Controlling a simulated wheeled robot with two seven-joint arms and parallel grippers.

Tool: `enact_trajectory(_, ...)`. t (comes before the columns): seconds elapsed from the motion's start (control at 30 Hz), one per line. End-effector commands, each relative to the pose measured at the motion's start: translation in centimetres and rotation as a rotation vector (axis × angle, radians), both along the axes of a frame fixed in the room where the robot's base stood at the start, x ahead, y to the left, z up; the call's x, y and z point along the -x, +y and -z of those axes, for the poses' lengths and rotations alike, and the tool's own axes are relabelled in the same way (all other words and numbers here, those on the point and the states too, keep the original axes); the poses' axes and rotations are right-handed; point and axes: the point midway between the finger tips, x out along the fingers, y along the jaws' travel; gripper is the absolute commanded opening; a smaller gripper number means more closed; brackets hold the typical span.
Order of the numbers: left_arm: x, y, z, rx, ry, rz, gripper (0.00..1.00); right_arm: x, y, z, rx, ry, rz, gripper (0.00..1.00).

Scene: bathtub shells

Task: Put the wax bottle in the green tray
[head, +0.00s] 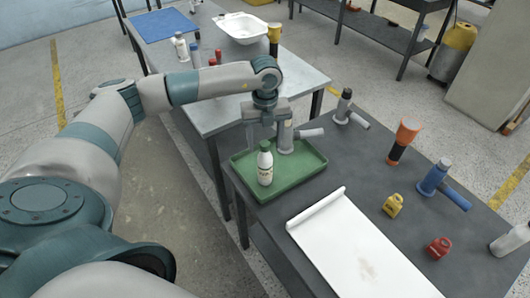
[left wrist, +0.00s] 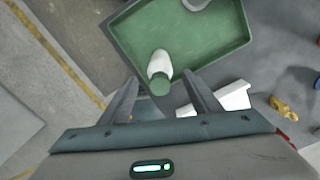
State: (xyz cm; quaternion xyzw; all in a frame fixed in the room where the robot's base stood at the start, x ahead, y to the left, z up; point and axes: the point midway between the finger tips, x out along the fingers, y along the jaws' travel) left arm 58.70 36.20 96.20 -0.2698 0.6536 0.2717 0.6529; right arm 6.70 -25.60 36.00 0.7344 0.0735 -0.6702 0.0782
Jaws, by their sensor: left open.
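The wax bottle (head: 265,168) is white with a dark green cap and a printed label. It stands upright in the green tray (head: 292,182), near its front left part. My left gripper (head: 266,128) is open and hangs just above and behind the bottle in the head view. In the left wrist view the bottle (left wrist: 159,65) lies between the two spread fingers (left wrist: 160,78), its cap towards me, with a gap on each side. The tray (left wrist: 122,32) also shows there. My right gripper is in neither view.
A grey tool (head: 286,137) with a side handle stands in the tray, close to my gripper. A white sheet (head: 355,245) with a rolled edge lies in front. An orange-topped tool (head: 403,140), a blue tool (head: 435,177) and yellow (head: 393,205) and red (head: 438,247) items stand rightward.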

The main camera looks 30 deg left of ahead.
Motion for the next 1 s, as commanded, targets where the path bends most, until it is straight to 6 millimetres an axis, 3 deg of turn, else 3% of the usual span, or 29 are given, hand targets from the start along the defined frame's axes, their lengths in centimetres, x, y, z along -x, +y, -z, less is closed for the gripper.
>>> enact_trajectory(0.1,-0.1,0.0,-2.0,0.001,-0.005,0.000,0.57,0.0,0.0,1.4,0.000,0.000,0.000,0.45)
enact_trajectory(0.4,-0.1,0.0,-6.2,0.000,-0.001,0.000,0.57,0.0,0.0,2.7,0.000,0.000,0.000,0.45)
enact_trajectory(1.0,0.0,0.0,-7.0,0.000,0.000,-0.001,0.57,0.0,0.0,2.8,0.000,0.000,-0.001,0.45)
